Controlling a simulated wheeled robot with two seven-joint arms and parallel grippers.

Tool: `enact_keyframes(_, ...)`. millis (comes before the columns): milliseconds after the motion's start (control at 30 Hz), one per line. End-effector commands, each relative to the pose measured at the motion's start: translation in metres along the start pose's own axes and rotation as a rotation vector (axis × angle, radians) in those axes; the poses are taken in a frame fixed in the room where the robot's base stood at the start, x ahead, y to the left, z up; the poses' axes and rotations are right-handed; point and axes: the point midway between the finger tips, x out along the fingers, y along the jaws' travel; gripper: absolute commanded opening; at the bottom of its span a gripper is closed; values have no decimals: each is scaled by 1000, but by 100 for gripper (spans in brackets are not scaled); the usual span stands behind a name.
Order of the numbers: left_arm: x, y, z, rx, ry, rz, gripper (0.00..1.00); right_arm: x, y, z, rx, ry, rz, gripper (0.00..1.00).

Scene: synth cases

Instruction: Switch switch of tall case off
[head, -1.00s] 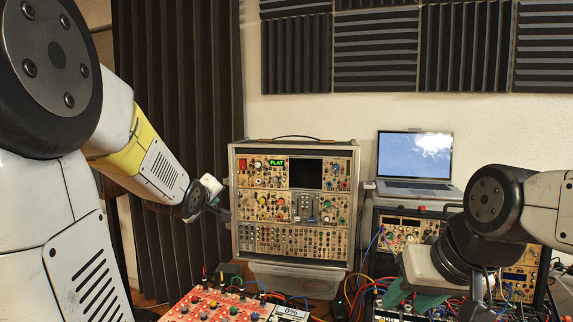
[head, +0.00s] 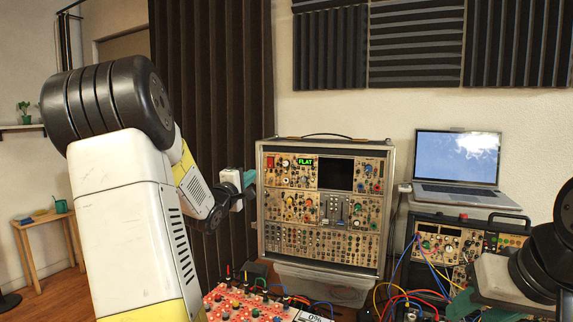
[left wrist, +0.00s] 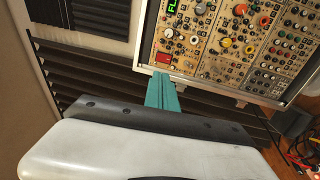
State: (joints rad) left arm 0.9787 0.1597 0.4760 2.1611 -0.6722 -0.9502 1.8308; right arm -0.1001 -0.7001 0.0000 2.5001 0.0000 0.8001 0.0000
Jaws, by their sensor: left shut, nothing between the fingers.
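The tall case (head: 320,242) stands upright in the middle of the head view, its front full of knobs and modules. A red switch (head: 270,161) sits at its upper left corner, beside a green "FLAT" display (head: 305,161). The red switch also shows in the left wrist view (left wrist: 163,58). My left gripper (head: 249,178) is shut and empty, just left of the case and slightly below the switch's height. In the left wrist view its teal fingers (left wrist: 160,85) point toward the red switch, with no clear contact. My right gripper (head: 468,303) is at the lower right, partly hidden.
A laptop (head: 456,165) stands right of the tall case. Below it is a lower case (head: 455,243) with patch cables. A red panel with knobs (head: 240,303) lies in front. A clear bin (head: 325,284) sits under the tall case. A dark curtain (head: 212,85) hangs at left.

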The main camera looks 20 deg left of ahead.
Motion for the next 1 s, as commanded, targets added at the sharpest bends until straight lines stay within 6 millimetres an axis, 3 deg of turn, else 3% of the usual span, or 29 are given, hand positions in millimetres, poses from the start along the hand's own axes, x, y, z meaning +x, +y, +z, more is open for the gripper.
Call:
enact_keyframes(167, 22, 0, 1, -1, -3, 2, 0, 0, 0, 0, 0, 0, 0, 41)
enact_keyframes(600, 112, 0, 1, -2, -1, 0, 0, 0, 0, 0, 0, 0, 0, 41)
enact_keyframes(800, 133, 0, 1, 1, -1, 1, 0, 0, 0, 0, 0, 0, 0, 41)
enact_keyframes(1000, 138, 0, 0, 1, 0, 0, 0, 0, 0, 0, 0, 0, 0, 41)
